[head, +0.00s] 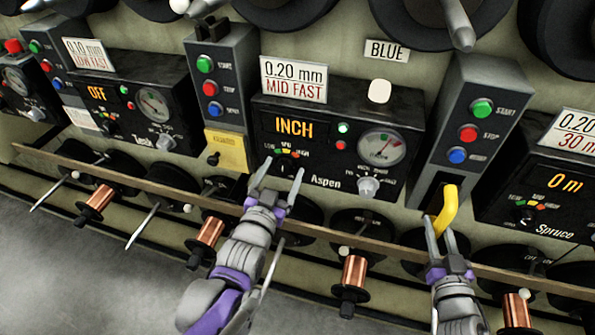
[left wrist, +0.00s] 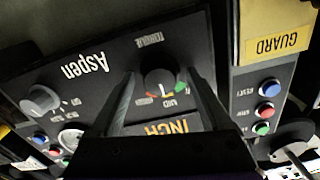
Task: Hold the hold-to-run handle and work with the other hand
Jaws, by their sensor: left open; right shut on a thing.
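The yellow handle (head: 446,208) sticks out of the grey button column right of the Aspen panel (head: 335,170). My right gripper (head: 439,228) is shut on it. The Aspen display (head: 294,128) reads INCH, and a green lamp (head: 342,128) beside it is lit. A selector knob (head: 288,157) with coloured marks sits below the display. My left gripper (head: 282,168) is open in front of this knob. In the left wrist view the knob (left wrist: 160,86) shows between the two fingers; I cannot tell whether they touch it.
A long rail (head: 330,236) with copper spools (head: 353,270) runs below the panels. The Teak panel (head: 125,105) at left reads OFF; the Spruce panel (head: 540,195) at right reads 0 m. Button columns flank Aspen, the left one bearing a yellow GUARD label (left wrist: 278,42). Large dark reels hang above.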

